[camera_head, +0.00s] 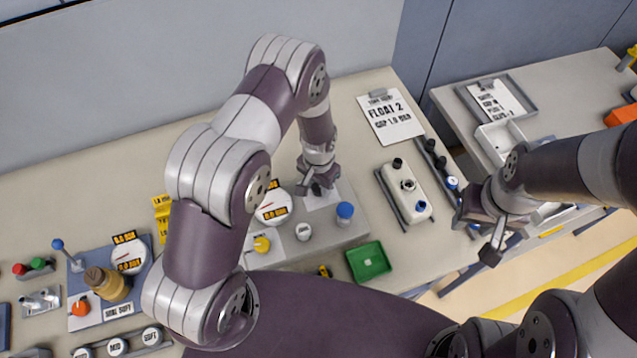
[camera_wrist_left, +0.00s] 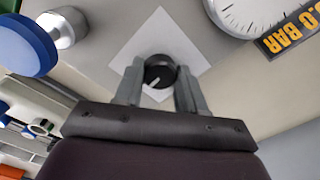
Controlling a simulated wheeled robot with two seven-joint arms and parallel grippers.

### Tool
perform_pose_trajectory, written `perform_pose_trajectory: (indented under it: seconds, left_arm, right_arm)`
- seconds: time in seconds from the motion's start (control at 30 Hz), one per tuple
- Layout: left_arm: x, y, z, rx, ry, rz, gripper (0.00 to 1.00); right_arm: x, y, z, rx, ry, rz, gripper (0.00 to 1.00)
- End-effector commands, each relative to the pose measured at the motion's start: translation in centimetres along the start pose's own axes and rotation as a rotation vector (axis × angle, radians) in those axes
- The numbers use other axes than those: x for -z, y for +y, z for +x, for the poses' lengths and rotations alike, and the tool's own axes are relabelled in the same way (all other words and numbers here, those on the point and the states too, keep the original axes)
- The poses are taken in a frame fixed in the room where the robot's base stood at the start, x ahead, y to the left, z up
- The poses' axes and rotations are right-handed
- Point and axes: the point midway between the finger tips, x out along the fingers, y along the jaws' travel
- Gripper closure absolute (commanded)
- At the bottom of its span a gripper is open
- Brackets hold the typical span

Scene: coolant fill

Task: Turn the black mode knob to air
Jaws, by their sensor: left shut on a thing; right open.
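The black mode knob (camera_wrist_left: 160,72) sits on a white square plate (camera_wrist_left: 190,52) on the grey panel in the left wrist view. A pale pointer mark on it points down and to the left in that view. My left gripper (camera_wrist_left: 157,85) is shut on the knob, one finger on each side. In the head view my left gripper (camera_head: 318,185) reaches down over the panel and hides most of the knob. My right gripper (camera_head: 482,232) is open and empty, above the bench's right edge. Any label for air cannot be read.
A round gauge (camera_head: 272,207) and a blue cap (camera_head: 345,211) flank the knob. A green tray (camera_head: 369,262) stands in front. My left arm hides part of the bench.

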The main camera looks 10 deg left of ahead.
Motion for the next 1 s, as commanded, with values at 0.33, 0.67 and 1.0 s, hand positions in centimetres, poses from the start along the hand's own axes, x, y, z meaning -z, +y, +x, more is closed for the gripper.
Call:
perform_pose_trajectory:
  seconds: [0.33,0.67,1.0]
  left_arm:
    - [0.1,0.0,0.1,0.0,0.003,-0.202,0.91]
    - [0.2,0.1,0.0,0.0,0.004,-0.515,0.91]
    - [0.3,0.1,-0.1,-0.001,0.005,-0.838,0.91]
  right_arm:
    - [-0.1,0.0,1.2,0.0,0.0,0.0,0.57]
    - [-0.3,0.0,2.6,0.0,0.0,0.0,0.57]
    - [-0.4,0.0,3.7,0.0,0.0,0.0,0.57]
